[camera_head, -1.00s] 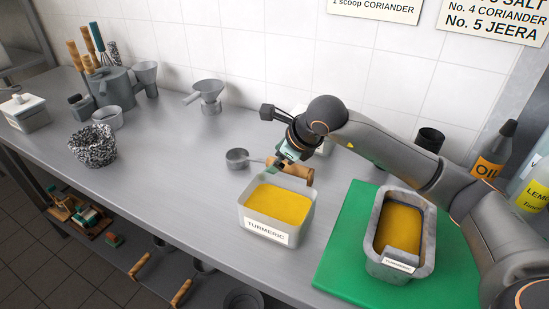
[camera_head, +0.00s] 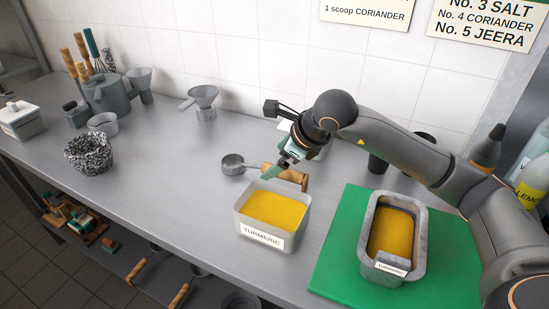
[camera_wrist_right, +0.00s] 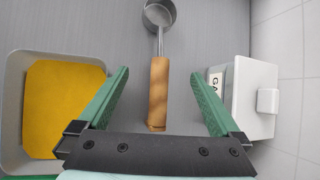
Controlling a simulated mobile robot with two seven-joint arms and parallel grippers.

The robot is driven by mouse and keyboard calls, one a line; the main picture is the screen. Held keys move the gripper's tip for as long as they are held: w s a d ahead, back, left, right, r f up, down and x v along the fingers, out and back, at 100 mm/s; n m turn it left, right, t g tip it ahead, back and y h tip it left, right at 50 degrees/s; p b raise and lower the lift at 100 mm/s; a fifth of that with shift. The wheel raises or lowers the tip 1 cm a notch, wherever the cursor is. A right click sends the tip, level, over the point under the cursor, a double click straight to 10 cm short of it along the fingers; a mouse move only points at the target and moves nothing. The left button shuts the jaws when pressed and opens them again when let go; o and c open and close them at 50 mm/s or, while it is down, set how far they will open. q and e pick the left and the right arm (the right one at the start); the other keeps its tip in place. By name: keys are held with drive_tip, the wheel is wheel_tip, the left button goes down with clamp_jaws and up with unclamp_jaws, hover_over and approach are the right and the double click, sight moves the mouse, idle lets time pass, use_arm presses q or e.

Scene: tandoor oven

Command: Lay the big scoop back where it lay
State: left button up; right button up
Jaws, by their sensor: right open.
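The big scoop (camera_head: 232,163) lies on the steel counter behind the turmeric tub, its metal cup to the left and its wooden handle to the right. In the right wrist view the scoop's handle (camera_wrist_right: 159,88) lies between the fingers, with clear gaps on both sides. My right gripper (camera_head: 284,164) is open over the handle and partly covers it in the head view; it also shows in the wrist view (camera_wrist_right: 160,90). The exact height above the handle is hard to tell. My left gripper is not in view.
The turmeric tub (camera_head: 243,219) stands just in front of the handle. A white lidded box (camera_wrist_right: 259,98) stands close on its other side. A stone container (camera_head: 371,249) of yellow powder stands on a green board (camera_head: 335,272).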

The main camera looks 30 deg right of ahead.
drive_tip(key=shift+p+v, duration=0.6)
drive_tip(key=shift+v, duration=1.75)
